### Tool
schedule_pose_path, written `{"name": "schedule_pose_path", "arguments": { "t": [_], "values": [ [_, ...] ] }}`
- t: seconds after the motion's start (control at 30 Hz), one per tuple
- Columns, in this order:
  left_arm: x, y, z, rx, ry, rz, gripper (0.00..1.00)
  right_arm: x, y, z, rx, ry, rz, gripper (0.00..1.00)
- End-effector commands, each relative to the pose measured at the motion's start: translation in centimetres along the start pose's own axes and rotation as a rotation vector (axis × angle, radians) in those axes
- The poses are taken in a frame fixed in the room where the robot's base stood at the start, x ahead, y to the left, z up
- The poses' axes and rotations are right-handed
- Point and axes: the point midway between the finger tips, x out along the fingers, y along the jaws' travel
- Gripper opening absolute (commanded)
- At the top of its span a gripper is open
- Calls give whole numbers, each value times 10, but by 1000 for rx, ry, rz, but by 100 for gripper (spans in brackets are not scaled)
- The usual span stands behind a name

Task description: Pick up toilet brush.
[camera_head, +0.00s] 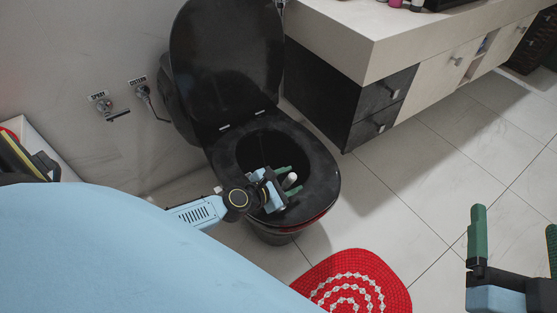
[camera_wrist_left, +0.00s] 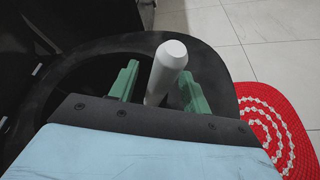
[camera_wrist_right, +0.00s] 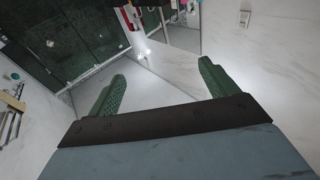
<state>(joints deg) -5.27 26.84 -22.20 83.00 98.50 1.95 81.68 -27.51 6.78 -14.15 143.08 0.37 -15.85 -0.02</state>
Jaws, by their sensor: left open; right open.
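The toilet brush (camera_wrist_left: 166,70) shows as a white, round-ended handle in the left wrist view, standing up between the green fingers of my left gripper (camera_wrist_left: 157,88). In the head view its white tip (camera_head: 290,180) shows at the toilet seat, near the fingers of my left gripper (camera_head: 283,185). The left fingers are open, with gaps on both sides of the handle. The brush's lower part is hidden by my gripper. My right gripper (camera_head: 513,232) is open and empty at the far right; its fingers also show in the right wrist view (camera_wrist_right: 162,88).
The black toilet (camera_head: 318,160) has its lid raised. A red and white mat (camera_head: 390,278) lies on the floor in front. A vanity with dark drawers (camera_head: 385,95) stands to the right. Valves (camera_head: 108,106) are on the wall at left. The tiled floor at right is clear.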

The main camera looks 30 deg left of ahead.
Motion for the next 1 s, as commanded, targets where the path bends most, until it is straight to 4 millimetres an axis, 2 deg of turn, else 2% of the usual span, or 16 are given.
{"name": "schedule_pose_path", "arguments": {
  "t": [0.1, 0.2, 0.5, 0.87, 1.0],
  "values": [
    [14, 0, 0, 1, -2, 1, 48, 0, -3, -14, 4, 91, -7, 85],
    [20, 0, 0, 1, -1, 0, 48, 0, -4, -21, 6, 135, -10, 85],
    [22, 0, 0, 1, 0, 0, 48, -1, -4, -25, 7, 154, -11, 85],
    [22, 0, 0, 1, 0, 0, 1, -1, -4, -25, 6, 153, -11, 85],
    [22, 0, 1, 1, -1, 1, 0, -1, -4, -25, 6, 153, -11, 85]
  ]
}}
